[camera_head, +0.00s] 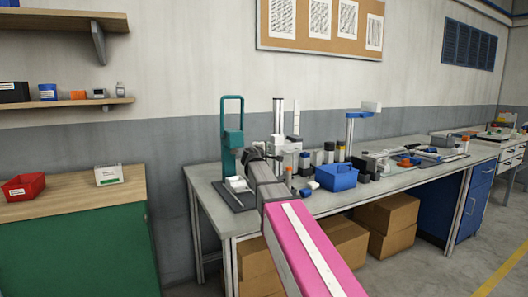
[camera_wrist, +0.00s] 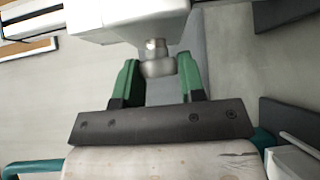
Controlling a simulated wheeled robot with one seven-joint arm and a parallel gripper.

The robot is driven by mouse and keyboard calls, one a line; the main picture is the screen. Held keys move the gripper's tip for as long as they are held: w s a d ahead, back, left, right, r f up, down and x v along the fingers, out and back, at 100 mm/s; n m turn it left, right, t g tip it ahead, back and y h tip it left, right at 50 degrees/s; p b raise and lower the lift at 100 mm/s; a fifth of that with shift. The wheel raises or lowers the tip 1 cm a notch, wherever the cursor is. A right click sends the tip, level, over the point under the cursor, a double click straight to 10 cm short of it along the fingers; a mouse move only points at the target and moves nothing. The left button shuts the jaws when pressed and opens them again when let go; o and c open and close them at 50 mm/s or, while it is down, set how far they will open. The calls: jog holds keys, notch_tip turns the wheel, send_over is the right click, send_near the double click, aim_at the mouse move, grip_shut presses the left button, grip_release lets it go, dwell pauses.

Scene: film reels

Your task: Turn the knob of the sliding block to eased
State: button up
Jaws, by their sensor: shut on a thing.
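The sliding block is a white block (camera_wrist: 130,18) at the top of the wrist view. Its short grey metal knob (camera_wrist: 158,66) points toward me. My gripper (camera_wrist: 157,72) has green fingers, one on each side of the knob, and is shut on it. The knob is hidden there by my gripper. I cannot read any knob marking.
A teal frame stand (camera_head: 232,135) rises just left of my gripper. A blue bin (camera_head: 336,178) and several small bottles stand to the right on the grey bench (camera_head: 390,183). A blue-topped stand (camera_head: 350,130) is farther right. Cardboard boxes (camera_head: 393,212) lie below.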

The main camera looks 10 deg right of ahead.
jog(key=shift+w+r+n+g+y, duration=0.15)
jog(key=shift+n+g+y, duration=0.25)
jog(key=shift+n+g, duration=1.45)
jog(key=shift+g, duration=0.25)
jog(key=o, duration=0.9)
